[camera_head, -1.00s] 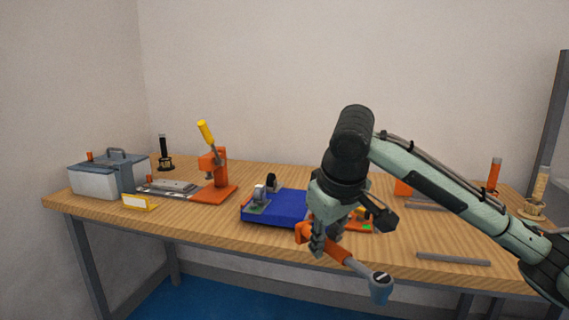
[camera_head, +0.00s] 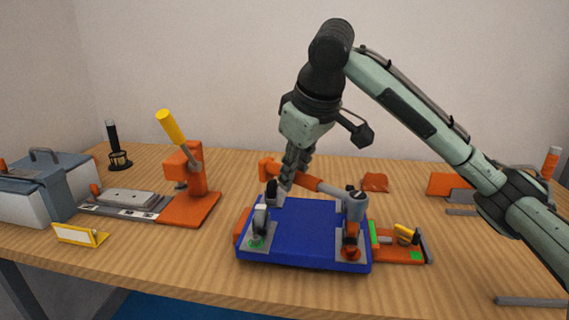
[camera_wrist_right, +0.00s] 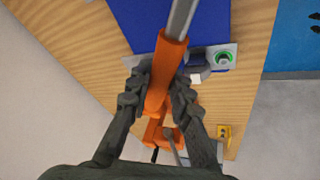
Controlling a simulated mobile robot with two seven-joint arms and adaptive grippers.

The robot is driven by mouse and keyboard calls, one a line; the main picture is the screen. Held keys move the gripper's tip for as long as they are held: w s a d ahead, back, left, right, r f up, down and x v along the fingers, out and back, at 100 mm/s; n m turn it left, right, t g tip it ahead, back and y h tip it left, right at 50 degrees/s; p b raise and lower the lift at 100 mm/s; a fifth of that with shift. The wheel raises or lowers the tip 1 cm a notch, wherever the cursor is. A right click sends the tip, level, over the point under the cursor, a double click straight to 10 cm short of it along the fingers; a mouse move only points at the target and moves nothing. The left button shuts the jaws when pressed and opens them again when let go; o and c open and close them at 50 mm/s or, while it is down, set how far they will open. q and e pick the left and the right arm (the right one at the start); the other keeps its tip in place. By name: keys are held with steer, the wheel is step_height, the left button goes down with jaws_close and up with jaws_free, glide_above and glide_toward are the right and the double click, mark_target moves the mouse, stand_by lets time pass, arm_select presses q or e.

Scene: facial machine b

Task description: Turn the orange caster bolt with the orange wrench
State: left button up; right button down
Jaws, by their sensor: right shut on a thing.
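My right gripper (camera_head: 290,172) is shut on the orange handle of the wrench (camera_head: 318,184), above the back of the blue platform (camera_head: 305,228). In the right wrist view my right gripper (camera_wrist_right: 160,92) has its fingers on both sides of the orange handle (camera_wrist_right: 166,70); the grey shaft runs out of the top edge. In the head view the wrench's grey socket head is at the platform's right side, directly above the orange caster (camera_head: 351,246). The head hides the caster's top, so I cannot tell whether it sits on the bolt. My left gripper is not in view.
Another caster (camera_head: 261,226) with a green ring stands at the platform's left. An orange fixture with a yellow part (camera_head: 403,235) is close on the right. An orange press with a yellow lever (camera_head: 190,185) and a grey toolbox (camera_head: 40,185) stand left.

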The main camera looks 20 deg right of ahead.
steer(key=shift+s+r, duration=0.1)
steer(key=shift+s, duration=0.15)
steer(key=s+a+n+g+y, duration=0.4)
steer(key=s+a+n+y, duration=0.15)
steer(key=s+n, duration=0.9)
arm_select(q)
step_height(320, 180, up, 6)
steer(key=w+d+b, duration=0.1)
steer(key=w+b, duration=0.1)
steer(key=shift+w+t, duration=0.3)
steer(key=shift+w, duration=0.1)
arm_select(e)
steer(key=shift+h, duration=0.45)
steer(key=shift+w+a+f, duration=0.15)
steer(key=shift+w+f, duration=0.05)
steer(key=shift+f, duration=0.75)
steer(key=shift+w+a+f, duration=0.1)
steer(key=shift+w+f, duration=0.05)
steer(key=shift+f, duration=0.8)
steer(key=shift+w+a+f, duration=0.15)
steer(key=shift+w+f, duration=0.05)
steer(key=shift+f, duration=0.75)
